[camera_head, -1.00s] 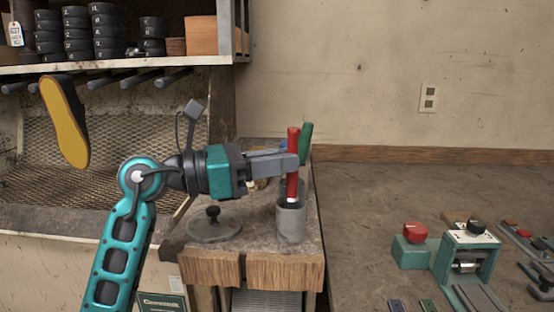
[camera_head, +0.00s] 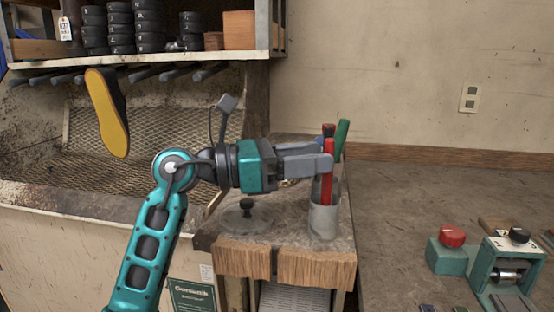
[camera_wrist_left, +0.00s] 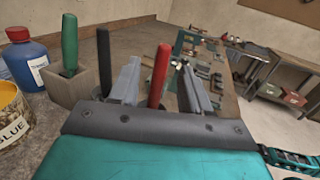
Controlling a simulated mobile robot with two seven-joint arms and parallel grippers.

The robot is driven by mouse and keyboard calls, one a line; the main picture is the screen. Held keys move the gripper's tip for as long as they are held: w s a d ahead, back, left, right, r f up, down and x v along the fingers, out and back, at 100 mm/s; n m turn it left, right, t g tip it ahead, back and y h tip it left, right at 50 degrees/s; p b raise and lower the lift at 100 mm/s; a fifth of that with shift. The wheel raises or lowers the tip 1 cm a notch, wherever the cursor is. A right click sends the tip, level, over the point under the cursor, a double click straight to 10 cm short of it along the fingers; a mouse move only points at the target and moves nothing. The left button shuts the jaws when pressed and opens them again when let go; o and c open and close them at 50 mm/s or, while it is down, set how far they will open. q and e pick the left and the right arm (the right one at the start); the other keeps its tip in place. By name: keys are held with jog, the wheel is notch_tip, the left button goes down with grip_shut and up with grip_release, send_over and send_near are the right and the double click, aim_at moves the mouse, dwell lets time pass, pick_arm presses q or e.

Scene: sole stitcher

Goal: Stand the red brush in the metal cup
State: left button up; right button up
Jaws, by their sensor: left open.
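The red brush (camera_head: 328,190) stands nearly upright in the metal cup (camera_head: 324,222), its lower end hidden behind the cup's front wall. The cup rests on the small wood-edged bench (camera_head: 285,258). My left gripper (camera_head: 325,163) is at the brush's handle, above the cup. In the left wrist view its jaws (camera_wrist_left: 160,67) are open, with the red handle (camera_wrist_left: 159,78) between the two fingers and a visible gap beside it. My right gripper is not in view.
A black handle (camera_wrist_left: 104,62) stands just left of the fingers. A green handle (camera_wrist_left: 70,42) stands in a grey block (camera_wrist_left: 76,90). A blue bottle (camera_wrist_left: 26,62) and glue tin (camera_wrist_left: 12,115) are nearby. A teal machine (camera_head: 505,265) sits on the right-hand table.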

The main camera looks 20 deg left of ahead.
pick_arm(q)
jog(key=v, duration=1.2)
jog(key=shift+b, duration=0.45)
